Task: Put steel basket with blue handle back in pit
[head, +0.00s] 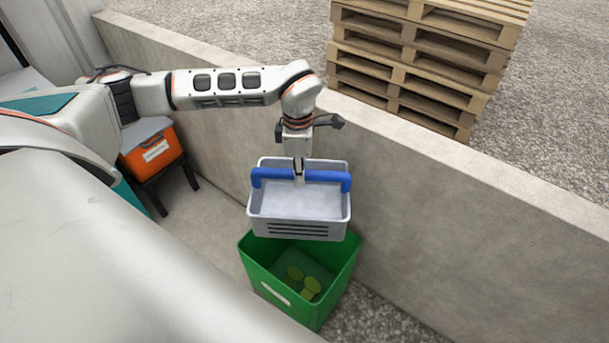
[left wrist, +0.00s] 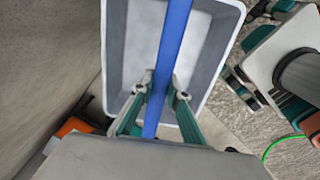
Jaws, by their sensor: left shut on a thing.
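The steel basket (head: 298,205) is a light grey tray with slots in its front side and a blue handle (head: 328,177) across it. My left gripper (head: 299,178) is shut on the middle of the blue handle and holds the basket up, roughly level. In the left wrist view the two fingers (left wrist: 158,95) close around the blue bar (left wrist: 172,50), with the basket (left wrist: 138,40) beyond. The basket looks empty. It hangs above the back part of a green tote (head: 262,262) and hides some of its rim. I cannot make out a pit. My right gripper is not in view.
The open green tote holds a few yellow-green round things (head: 311,284). A concrete wall (head: 420,190) runs close behind the basket, with stacked wooden pallets (head: 420,60) beyond it. An orange box (head: 152,150) sits on a dark stand at the left. Gravel (head: 375,322) lies right of the tote.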

